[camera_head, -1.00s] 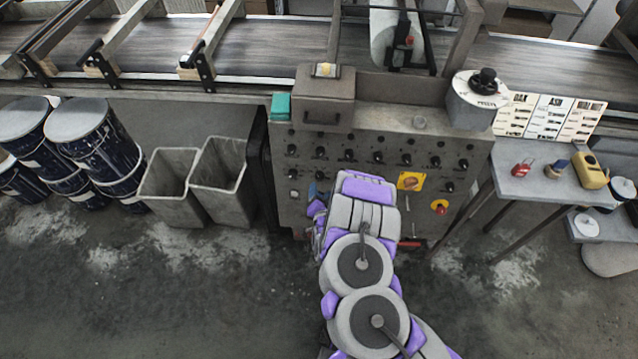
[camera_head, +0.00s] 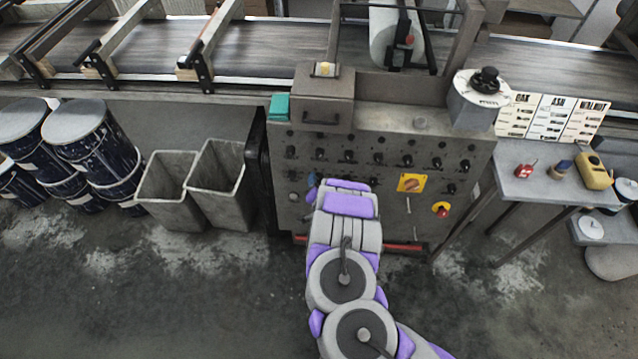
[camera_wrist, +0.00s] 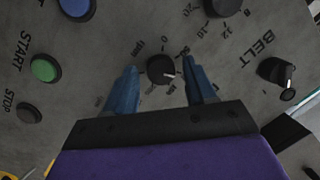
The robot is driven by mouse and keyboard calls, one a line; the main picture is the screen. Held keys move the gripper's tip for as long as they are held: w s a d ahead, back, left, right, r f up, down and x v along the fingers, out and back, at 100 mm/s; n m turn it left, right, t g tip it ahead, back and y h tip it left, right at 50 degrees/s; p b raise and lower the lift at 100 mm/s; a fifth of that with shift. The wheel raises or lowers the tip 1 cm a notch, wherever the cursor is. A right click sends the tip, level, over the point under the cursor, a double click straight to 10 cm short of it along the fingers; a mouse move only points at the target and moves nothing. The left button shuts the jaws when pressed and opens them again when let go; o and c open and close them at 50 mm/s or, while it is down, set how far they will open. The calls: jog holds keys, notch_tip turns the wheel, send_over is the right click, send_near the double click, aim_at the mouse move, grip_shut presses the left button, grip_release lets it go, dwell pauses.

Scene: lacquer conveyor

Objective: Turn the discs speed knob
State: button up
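In the wrist view a small black knob (camera_wrist: 162,69) with a pale pointer line sits on the grey panel, with a dial scale around it. Its lettering is too small to read surely. My gripper (camera_wrist: 160,73) is open, with one blue finger on each side of the knob. Gaps show between knob and fingers, and I cannot tell the depth between them. In the head view my arm covers this part of the control panel (camera_head: 380,140), so the fingertips and the knob are hidden there.
In the wrist view a BELT knob (camera_wrist: 276,70), a green START button (camera_wrist: 44,68), a STOP button (camera_wrist: 28,113), a blue button (camera_wrist: 76,8) and another dial knob (camera_wrist: 222,6) surround it. Grey bins (camera_head: 218,185) stand left of the panel, and a side table (camera_head: 535,185) right.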

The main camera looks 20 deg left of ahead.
jog(key=c, duration=0.9)
jog(key=n+h+p, duration=0.1)
jog(key=n+p, duration=0.2)
jog(key=shift+r+n+g+p, duration=0.15)
jog(key=shift+n+g+p, duration=0.15)
jog(key=n+h+p, duration=0.1)
jog(key=n+p, duration=0.2)
jog(key=shift+a+n, duration=0.15)
jog(key=shift+n, duration=0.25)
jog(key=n+p, duration=0.1)
jog(key=n, duration=0.1)
jog(key=n+h+p, duration=0.1)
jog(key=n, duration=0.1)
jog(key=shift+s+a+h, duration=0.1)
jog(key=shift+a+h, duration=0.05)
jog(key=shift+h, duration=0.15)
jog(key=n, duration=0.3)
jog(key=shift+a+f+t+h+b, duration=0.1)
jog(key=shift+f+t+h+b, duration=0.1)
jog(key=shift+t+h+b, duration=0.2)
jog(key=shift+s+n+b, duration=0.1)
jog(key=shift+n+b, duration=0.35)
jog(key=shift+n, duration=0.75)
jog(key=shift+a+t, duration=0.1)
jog(key=shift+t, duration=0.2)
